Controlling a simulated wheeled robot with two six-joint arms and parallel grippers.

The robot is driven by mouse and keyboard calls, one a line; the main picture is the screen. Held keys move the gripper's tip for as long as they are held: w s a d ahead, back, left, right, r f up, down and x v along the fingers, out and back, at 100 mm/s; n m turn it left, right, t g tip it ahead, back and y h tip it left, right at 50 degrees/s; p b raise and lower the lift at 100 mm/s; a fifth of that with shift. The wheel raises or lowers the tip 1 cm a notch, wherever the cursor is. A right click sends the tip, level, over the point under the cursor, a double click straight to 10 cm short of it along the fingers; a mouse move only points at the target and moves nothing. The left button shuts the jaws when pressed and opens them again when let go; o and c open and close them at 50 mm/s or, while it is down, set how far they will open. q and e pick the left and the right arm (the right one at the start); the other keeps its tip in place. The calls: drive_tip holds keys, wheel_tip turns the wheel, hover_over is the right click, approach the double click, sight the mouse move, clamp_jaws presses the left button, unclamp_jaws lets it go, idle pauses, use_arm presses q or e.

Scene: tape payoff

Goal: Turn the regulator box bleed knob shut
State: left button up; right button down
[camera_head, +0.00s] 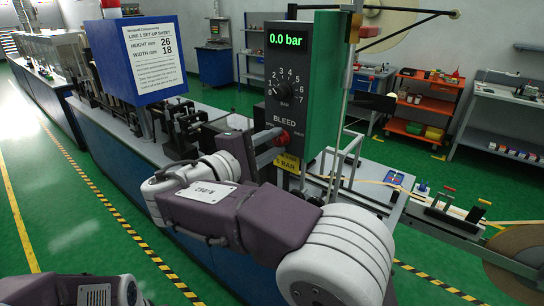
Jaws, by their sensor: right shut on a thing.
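The regulator box (320,90) stands upright at the middle, with a dark front panel and a green side. Its display (286,40) reads 0.0 bar. Below that is a black dial (284,91) with a scale up to 7. The red bleed knob (282,138) sits under the word BLEED. My right gripper (270,137) reaches it from the left and is shut on it; the fingers hide part of the knob, so its exact turn cannot be told. A yellow label (287,162) is partly hidden below. My left gripper is out of view; only part of that arm shows at bottom left.
A blue set-up sheet board (113,78) stands left of the box above the long blue machine bench (110,138). A tape reel (522,250) is at the lower right. An orange shelf cart (422,105) stands behind. The green floor at left is clear.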

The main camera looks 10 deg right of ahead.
drive_tip(key=m+b, duration=0.3)
drive_tip(key=shift+r+m+b, duration=0.15)
drive_tip(key=shift+m+b, duration=0.5)
drive_tip(key=shift+m, duration=0.05)
drive_tip(key=c, duration=1.1)
unclamp_jaws()
drive_tip(key=shift+w+d, duration=0.2)
drive_tip(key=shift+w, duration=0.05)
drive_tip(key=v, duration=0.9)
